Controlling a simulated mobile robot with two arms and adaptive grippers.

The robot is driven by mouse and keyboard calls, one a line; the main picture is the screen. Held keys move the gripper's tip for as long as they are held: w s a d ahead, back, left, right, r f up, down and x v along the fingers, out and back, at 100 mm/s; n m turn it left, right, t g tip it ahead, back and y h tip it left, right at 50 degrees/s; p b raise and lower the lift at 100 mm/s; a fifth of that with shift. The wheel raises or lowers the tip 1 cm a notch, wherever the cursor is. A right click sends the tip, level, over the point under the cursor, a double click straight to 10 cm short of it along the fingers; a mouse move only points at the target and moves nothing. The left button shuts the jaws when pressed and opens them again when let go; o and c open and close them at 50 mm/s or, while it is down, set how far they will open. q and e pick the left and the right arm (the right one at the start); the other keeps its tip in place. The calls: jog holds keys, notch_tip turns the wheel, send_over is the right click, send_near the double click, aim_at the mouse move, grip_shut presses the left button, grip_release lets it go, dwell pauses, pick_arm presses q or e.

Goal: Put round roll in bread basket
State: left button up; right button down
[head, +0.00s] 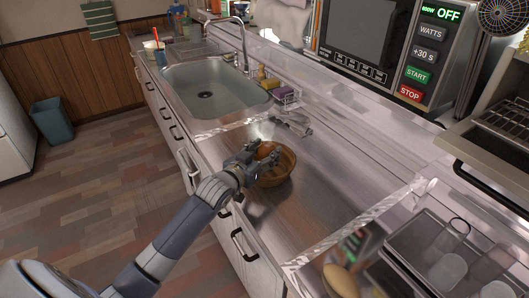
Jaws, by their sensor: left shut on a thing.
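A round brown bowl-like bread basket (276,177) stands on the metal counter, right of the sink. My left gripper (263,154) reaches in from the left at the basket's left rim, with its fingers over the rim. It is shut and appears to hold that rim; the fingers hide the exact contact. A tan rounded thing that looks like the round roll (341,281) lies at the bottom edge of the view, apart from the basket and partly cut off. My right gripper is not in view.
A sink (215,90) with a faucet (243,45) lies beyond the basket. A dark dish rack (415,262) with clear glasses is at the lower right. A microwave (400,50) stands at the back. The counter right of the basket is clear.

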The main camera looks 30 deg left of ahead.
pick_arm(q)
jog(key=shift+f, duration=0.6)
jog(key=o, duration=1)
jog(key=shift+r, duration=0.1)
jog(key=shift+r, duration=0.3)
jog(key=s+r, duration=0.1)
jog(key=s, duration=0.3)
jog(key=s+r, duration=0.1)
jog(key=s, duration=0.3)
jog(key=s+r, duration=0.1)
jog(key=s, duration=0.2)
jog(key=shift+s+a, duration=0.2)
jog(key=shift+s, duration=0.2)
jog(key=shift+f, duration=0.15)
